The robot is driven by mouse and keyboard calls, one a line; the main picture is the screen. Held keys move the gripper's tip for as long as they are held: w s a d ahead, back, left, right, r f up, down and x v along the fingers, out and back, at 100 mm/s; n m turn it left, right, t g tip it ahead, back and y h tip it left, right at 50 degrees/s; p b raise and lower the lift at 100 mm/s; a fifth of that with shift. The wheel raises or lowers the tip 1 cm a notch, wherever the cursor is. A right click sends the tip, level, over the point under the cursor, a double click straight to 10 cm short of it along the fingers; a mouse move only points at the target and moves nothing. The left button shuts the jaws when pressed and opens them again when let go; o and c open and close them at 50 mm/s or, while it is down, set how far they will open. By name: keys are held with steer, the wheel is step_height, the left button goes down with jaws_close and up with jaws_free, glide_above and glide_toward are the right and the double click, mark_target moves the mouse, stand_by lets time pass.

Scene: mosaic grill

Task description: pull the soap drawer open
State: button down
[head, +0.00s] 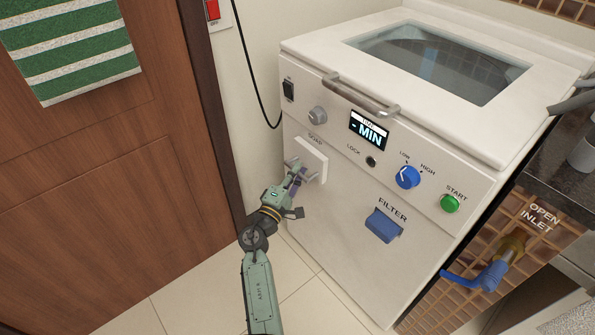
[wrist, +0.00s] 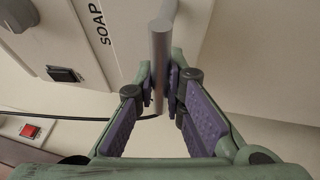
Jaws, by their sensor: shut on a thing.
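The soap drawer (head: 312,153) is a white square front under the SOAP label, at the left of the white machine's front panel. It stands slightly proud of the panel; I cannot tell how far out it is. My gripper (head: 297,178) is at its lower left, in front of its face. In the wrist view the drawer's grey bar handle (wrist: 160,60) runs between the two purple-padded fingers, and my gripper (wrist: 161,88) is shut on it. The fingers hide part of the handle in the head view.
The machine (head: 340,215) has a grey lid handle (head: 360,97), a display, a blue knob (head: 408,177), a green START button (head: 449,203) and a blue filter handle (head: 383,225). A wooden door (head: 110,190) stands at the left. Tiled floor (head: 190,290) is clear before the machine.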

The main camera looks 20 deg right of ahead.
steer(key=s+a+b, duration=0.1)
steer(key=s+a, duration=0.2)
steer(key=a, duration=0.6)
steer(key=shift+s, duration=0.15)
steer(key=c, duration=1.7)
jaws_free()
steer(key=shift+o, duration=0.2)
steer(key=v, duration=1.2)
steer(key=shift+f, duration=0.1)
